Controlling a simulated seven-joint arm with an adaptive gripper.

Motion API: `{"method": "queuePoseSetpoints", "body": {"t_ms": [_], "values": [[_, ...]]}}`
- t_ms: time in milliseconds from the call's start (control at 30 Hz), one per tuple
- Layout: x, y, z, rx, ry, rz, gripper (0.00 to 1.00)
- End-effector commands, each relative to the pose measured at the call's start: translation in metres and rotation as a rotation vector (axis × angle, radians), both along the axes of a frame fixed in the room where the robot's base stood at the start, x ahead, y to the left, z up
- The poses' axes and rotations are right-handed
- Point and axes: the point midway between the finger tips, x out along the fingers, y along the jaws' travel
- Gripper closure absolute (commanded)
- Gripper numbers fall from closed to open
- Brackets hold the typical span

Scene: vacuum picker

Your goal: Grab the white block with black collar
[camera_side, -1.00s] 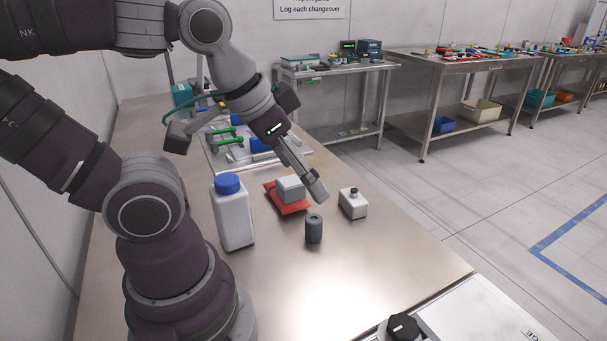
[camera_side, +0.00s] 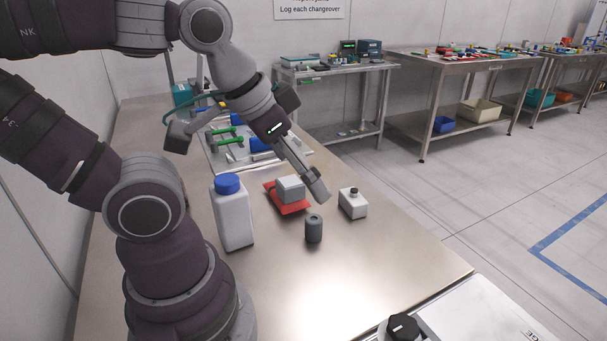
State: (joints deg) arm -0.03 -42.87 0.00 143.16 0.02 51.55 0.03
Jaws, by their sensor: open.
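The white block with black collar (camera_side: 353,204) stands upright on the bench, right of the other small items, with its dark collar on top. My gripper (camera_side: 318,190) is above the bench, a little left of the white block and apart from it. It points down and to the right. Its jaws are open, and nothing shows between them.
A grey cylinder (camera_side: 313,228) stands just in front of the gripper. A grey block (camera_side: 290,188) sits on a red pad (camera_side: 295,208) to the left. A white bottle with a blue cap (camera_side: 233,215) stands further left. The bench front (camera_side: 350,275) is clear.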

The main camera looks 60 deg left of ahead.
Motion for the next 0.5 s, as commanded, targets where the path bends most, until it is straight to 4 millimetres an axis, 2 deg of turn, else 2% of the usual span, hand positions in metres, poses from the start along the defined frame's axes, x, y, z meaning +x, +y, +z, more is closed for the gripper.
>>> {"method": "queuePoseSetpoints", "body": {"t_ms": [67,133,267,400,500], "values": [[0.007,0.002,0.002,0.003,0.008,0.004,0.00],[0.024,0.008,0.005,0.006,0.022,0.009,0.00],[0.076,0.035,0.002,0.014,0.054,0.020,0.00],[0.128,0.081,-0.026,0.012,0.082,0.031,0.00],[0.152,0.114,-0.055,0.006,0.093,0.037,0.00]]}}
